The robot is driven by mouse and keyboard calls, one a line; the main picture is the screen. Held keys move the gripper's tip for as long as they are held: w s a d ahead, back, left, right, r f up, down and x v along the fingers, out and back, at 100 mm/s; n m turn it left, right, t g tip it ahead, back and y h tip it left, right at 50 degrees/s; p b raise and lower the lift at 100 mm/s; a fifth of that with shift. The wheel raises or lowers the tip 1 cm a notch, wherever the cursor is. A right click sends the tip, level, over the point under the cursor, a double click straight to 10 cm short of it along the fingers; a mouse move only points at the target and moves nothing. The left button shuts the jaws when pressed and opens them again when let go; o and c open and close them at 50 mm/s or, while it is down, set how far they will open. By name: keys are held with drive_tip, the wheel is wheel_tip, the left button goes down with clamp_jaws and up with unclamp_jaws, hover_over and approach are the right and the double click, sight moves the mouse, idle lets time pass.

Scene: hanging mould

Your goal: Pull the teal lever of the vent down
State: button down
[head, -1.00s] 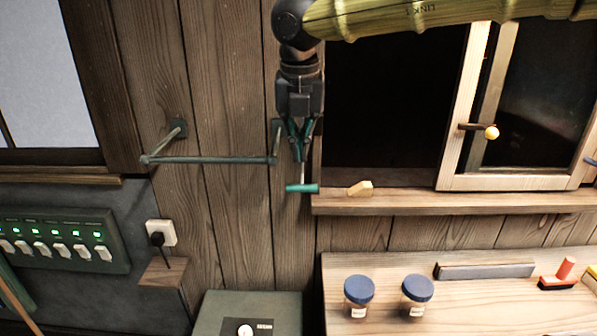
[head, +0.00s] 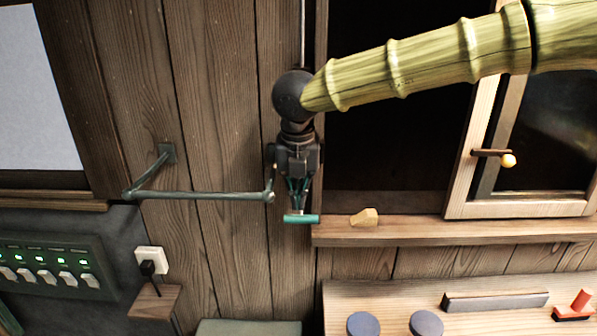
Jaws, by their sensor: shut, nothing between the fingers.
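The teal lever (head: 301,219) is a short horizontal bar in front of the plank wall, just left of the wooden sill's end. A thin metal rod (head: 303,35) runs down from the top of the head view behind my arm. The vent itself is not in view. My gripper (head: 298,208) points down right above the lever. Its fingers are shut with nothing between them, and the tips appear to be at or just over the bar. Whether they touch it I cannot tell.
A metal towel-type rail (head: 200,195) juts from the wall just left of my gripper. The window sill (head: 440,229) with a wooden wedge (head: 365,217) lies to the right. A switch panel (head: 50,262) is lower left. A workbench (head: 400,298) with blue-lidded jars stands below.

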drive_tip(key=f+p, duration=0.2)
drive_tip(key=f, duration=0.3)
drive_tip(key=shift+w+f, duration=0.1)
drive_tip(key=shift+w, duration=0.1)
wheel_tip(320, 180, down, 5)
drive_tip(key=shift+s+d+r+b, duration=0.1)
drive_tip(key=shift+s+b, duration=0.05)
drive_tip(key=shift+b, duration=0.75)
